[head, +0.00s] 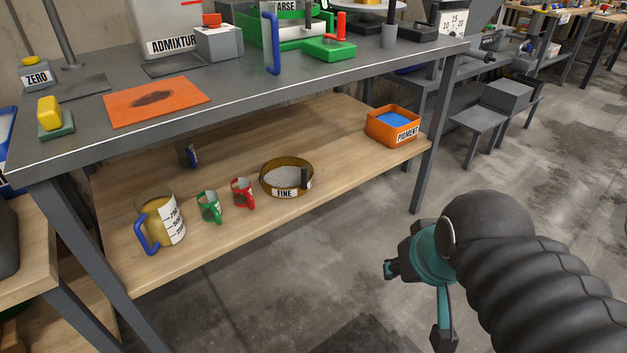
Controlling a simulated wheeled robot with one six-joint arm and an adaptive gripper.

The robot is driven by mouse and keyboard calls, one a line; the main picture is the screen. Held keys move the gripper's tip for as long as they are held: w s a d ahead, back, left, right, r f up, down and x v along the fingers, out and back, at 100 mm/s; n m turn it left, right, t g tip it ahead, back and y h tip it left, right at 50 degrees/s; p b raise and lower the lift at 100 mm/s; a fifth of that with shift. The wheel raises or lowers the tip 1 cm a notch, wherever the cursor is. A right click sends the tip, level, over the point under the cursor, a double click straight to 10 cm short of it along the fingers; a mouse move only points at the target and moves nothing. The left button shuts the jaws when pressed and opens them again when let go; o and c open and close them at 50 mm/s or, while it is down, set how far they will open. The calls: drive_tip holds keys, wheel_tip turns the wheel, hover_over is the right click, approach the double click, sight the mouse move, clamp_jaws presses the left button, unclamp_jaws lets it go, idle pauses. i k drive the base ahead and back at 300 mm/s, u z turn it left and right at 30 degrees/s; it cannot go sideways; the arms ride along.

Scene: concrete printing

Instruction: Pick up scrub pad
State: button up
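What looks like the scrub pad (57,126), a green slab with a yellow block on top, sits on the grey bench top (240,93) near its left front corner. An orange mat (190,93) with a dark stain lies to its right. My gripper (415,302) is at the lower right, over the floor in front of the bench and far from the pad. Its two fingers are spread apart, and nothing shows between them.
The lower wooden shelf (235,225) holds a measuring jug (172,222), green (209,206) and red (242,192) cups, a FINE sieve (286,178) and an orange PIGMENT bin (393,126). A blue handle (271,42) rises at the bench's front edge. Concrete floor (330,265) is clear in front.

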sight(54, 123)
drive_tip(key=u, duration=2)
drive_tip(key=i, duration=0.1)
drive_tip(key=z, duration=0.35)
